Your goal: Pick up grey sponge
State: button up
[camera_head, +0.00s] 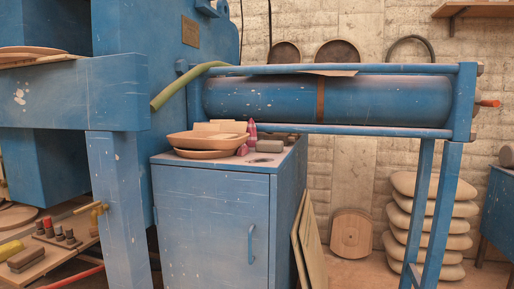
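A small grey-brown block (269,146), which looks like the grey sponge, lies on top of the blue cabinet (214,217), near its right front. It is just right of some pink and purple objects (251,136) that stand beside a shallow wooden bowl (195,141). The block is small in the picture, so its material is hard to tell. My gripper is not in view.
A blue cylinder (380,101) in a rail frame runs above and behind the cabinet top. A green hose (185,86) hangs at its left end. Boards (309,245) lean on the cabinet's right side. Tools and blocks lie on a low board (60,250) at lower left.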

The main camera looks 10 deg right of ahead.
aim_at(264, 146)
jog(key=k, duration=0.65)
jog(key=u, duration=0.5)
jog(key=i, duration=1.3)
jog(key=z, duration=0.3)
